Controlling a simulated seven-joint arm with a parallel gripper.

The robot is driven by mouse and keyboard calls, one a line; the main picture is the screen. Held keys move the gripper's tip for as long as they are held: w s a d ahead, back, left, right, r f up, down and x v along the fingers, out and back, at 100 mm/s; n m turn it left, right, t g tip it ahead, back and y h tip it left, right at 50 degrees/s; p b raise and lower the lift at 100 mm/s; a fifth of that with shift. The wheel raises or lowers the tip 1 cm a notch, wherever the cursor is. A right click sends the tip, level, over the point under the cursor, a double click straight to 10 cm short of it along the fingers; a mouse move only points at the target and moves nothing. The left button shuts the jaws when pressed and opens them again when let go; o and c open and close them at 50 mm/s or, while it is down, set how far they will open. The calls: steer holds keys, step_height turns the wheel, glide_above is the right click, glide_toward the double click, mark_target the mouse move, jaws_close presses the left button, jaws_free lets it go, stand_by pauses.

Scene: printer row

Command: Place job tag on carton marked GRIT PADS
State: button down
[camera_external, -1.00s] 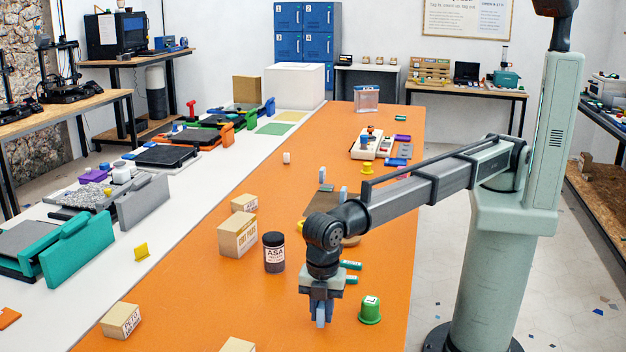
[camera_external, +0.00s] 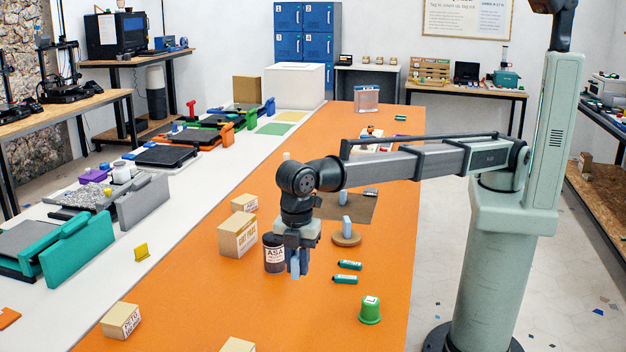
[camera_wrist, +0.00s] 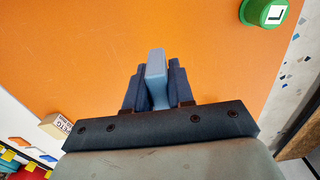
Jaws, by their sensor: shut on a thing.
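My gripper (camera_external: 295,268) is shut on a light blue-grey job tag (camera_wrist: 156,66), which stands between the dark fingers in the wrist view. In the outside view the tag (camera_external: 295,263) hangs above the orange table, just right of the dark ASA jar, partly hidden by the fingers. The carton marked GRIT PADS (camera_external: 238,236) is a tan box left of that jar, with its label facing front right. My gripper is to the right of the carton and apart from it. The carton does not show clearly in the wrist view.
The ASA jar (camera_external: 273,254) stands between carton and gripper. A smaller carton (camera_external: 244,203) is behind; another carton (camera_external: 121,320) is front left.

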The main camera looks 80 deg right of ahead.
steer(key=w+d+r+m, duration=0.3)
steer(key=w+d+r, duration=0.1)
steer(key=w+d, duration=1.25)
step_height(320, 180, up, 4)
steer(key=r+n, duration=0.1)
steer(key=n, duration=0.2)
glide_above(237, 221)
steer(key=shift+f, duration=5.15)
steer(key=shift+f, duration=0.15)
steer(key=c, duration=1)
jaws_free()
step_height(237, 221, up, 12)
steer(key=shift+r, duration=0.15)
